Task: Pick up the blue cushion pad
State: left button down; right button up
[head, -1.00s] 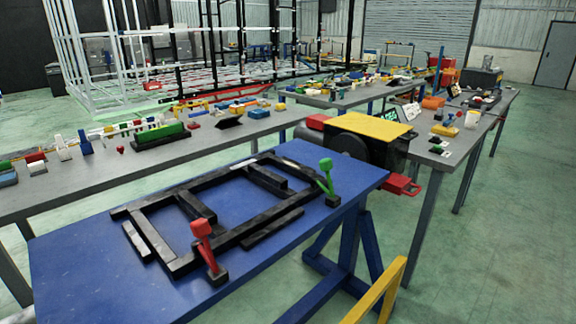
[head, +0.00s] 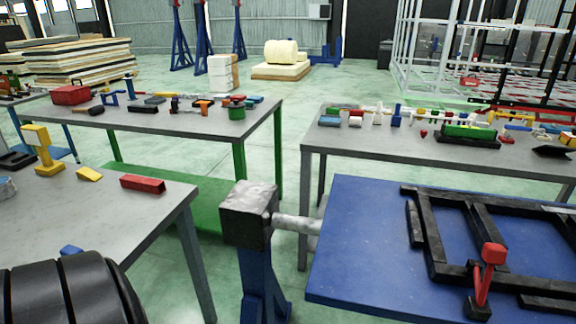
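I cannot make out for certain which thing is the blue cushion pad. Small blue candidates show in the head view. A flat blue block (head: 330,121) lies at the left end of the right grey table. A blue piece (head: 71,250) sits on the near left grey table, partly hidden behind a black ribbed round thing. A light blue item (head: 6,188) is cut off by the left edge. Neither of my grippers is in view.
The blue table (head: 360,252) with a black frame (head: 428,238) and red clamp (head: 488,275) is at right. A grey block on a blue stand (head: 250,215) is between tables. The black ribbed round thing (head: 70,295) fills the lower left. Green floor (head: 225,285) shows between tables.

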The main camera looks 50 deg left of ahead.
aim_at(70, 250)
jog(key=u, duration=2.9)
jog(key=i+j+z, duration=0.25)
jog(key=z, duration=0.15)
jog(key=i+j+z, duration=0.2)
jog(key=z, duration=0.15)
jog(key=i+j+z, duration=0.15)
jog(key=j+z, duration=0.25)
